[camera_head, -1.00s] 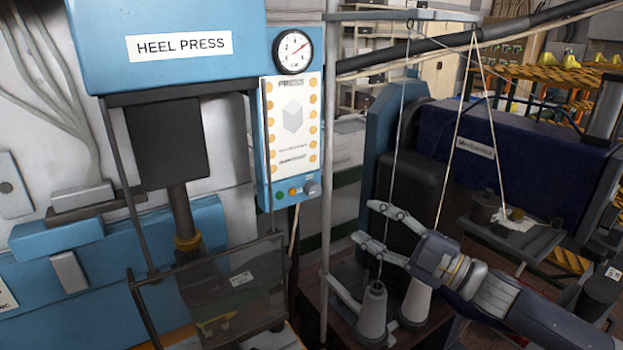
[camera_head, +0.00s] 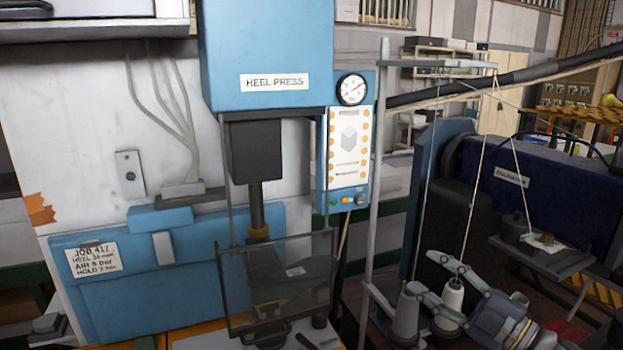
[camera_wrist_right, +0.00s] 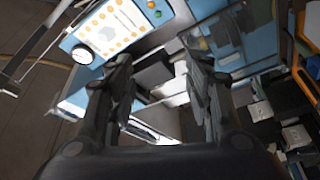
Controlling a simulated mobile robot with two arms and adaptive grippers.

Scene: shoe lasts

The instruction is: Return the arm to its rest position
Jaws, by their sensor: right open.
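My right gripper (camera_head: 422,272) is at the lower right of the head view, with its arm coming in from the bottom right. Its two fingers are apart and nothing is held between them. In the picture it overlaps a pale thread cone (camera_head: 453,296), with a grey cone (camera_head: 406,318) to its left; I cannot tell whether it touches either. In the right wrist view the open fingers (camera_wrist_right: 158,62) frame empty space, with machine parts beyond. My left gripper is not in view.
The blue heel press (camera_head: 265,55) stands in the middle, with a transparent guard (camera_head: 280,285) low at its front. A thin grey post (camera_head: 378,190) with threads stands left of my right gripper.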

